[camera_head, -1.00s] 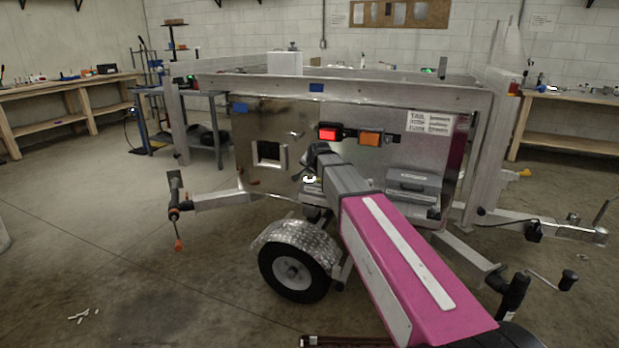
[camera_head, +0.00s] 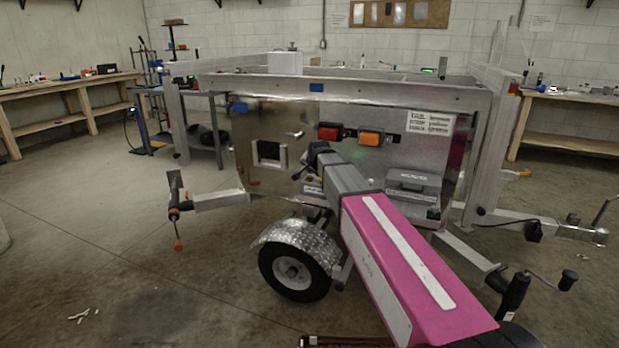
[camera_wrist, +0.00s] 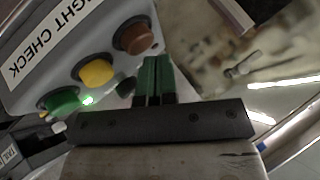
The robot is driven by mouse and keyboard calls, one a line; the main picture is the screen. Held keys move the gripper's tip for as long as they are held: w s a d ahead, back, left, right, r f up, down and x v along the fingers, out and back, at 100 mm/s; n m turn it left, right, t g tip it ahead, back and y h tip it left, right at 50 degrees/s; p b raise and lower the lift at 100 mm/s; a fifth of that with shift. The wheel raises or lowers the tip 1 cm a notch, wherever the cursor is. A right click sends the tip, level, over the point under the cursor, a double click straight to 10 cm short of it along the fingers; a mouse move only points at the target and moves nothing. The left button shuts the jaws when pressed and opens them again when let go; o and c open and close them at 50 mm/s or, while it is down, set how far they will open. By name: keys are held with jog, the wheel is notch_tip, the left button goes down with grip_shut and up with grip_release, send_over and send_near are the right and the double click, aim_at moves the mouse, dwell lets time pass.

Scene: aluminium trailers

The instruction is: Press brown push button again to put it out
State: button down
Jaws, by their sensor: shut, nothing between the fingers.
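The brown push button (camera_wrist: 133,37) sits at the top of a grey control box in the wrist view, above a yellow button (camera_wrist: 97,71) and a green button (camera_wrist: 60,100). My gripper (camera_wrist: 156,62) is shut and empty, its green fingers together just right of and below the brown button in the picture. A gap seems to show between fingertips and button; I cannot tell the depth. In the head view a red lamp (camera_head: 330,132), looking dark, and an orange lamp (camera_head: 370,138) sit on the trailer panel. My arm hides the buttons there.
The box carries a "LIGHT CHECK" label (camera_wrist: 38,40) and a small glowing green light (camera_wrist: 88,100). A grey case (camera_head: 413,187) stands right of my arm. The trailer wheel (camera_head: 293,275) and fender are below. Open floor lies at the left.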

aim_at(310, 176)
jog(key=shift+r, duration=0.25)
notch_tip(310, 176, up, 6)
dwell(0.9)
jog(key=shift+a, duration=0.1)
dwell(0.8)
